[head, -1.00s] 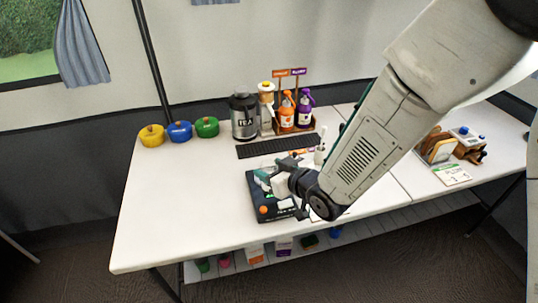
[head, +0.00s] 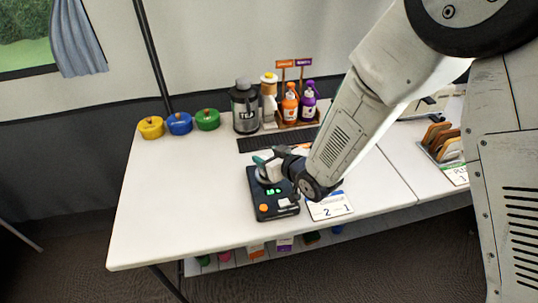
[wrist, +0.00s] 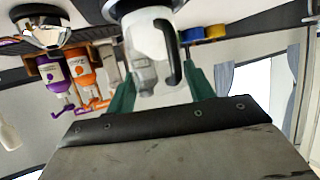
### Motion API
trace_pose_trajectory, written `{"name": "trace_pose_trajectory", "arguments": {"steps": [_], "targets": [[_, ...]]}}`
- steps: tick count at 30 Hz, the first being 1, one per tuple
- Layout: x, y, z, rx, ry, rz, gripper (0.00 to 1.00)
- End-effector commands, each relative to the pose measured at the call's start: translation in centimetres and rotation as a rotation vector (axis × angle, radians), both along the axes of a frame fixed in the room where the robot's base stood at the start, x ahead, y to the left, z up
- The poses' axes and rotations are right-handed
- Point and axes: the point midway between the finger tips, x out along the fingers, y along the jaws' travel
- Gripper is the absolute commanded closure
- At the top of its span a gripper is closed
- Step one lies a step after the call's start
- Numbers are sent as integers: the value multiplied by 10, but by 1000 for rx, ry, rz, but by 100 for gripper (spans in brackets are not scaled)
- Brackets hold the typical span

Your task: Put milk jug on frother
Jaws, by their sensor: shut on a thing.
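The white milk jug (head: 273,172) is at the back end of the black frother (head: 278,209) in the head view. The frother has green lit marks and an orange knob at its front. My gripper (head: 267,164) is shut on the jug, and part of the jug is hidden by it. In the wrist view, a whitish body (wrist: 148,42) with a black handle shows between my green fingers. I cannot tell whether the jug's base touches the frother.
A card (head: 329,206) lies right of the frother. Behind are a dark mat (head: 262,143), a tea urn (head: 245,108), and orange (head: 290,105) and purple (head: 308,103) bottles. Yellow, blue and green pots (head: 207,119) stand back left. The table's front left is clear.

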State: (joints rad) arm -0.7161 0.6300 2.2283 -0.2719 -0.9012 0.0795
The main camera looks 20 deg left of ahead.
Motion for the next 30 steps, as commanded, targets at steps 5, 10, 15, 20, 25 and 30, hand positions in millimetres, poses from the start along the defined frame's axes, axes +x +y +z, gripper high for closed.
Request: {"name": "trace_pose_trajectory", "arguments": {"steps": [5,10,15,20,25,30], "targets": [[0,1,1,2,-2,1,76],[0,1,-2,2,-2,1,76],[0,1,-3,1,-2,1,25],[0,1,-3,1,-2,1,25],[-1,0,2,1,-2,1,25],[-16,-21,13,2,-2,1,25]]}}
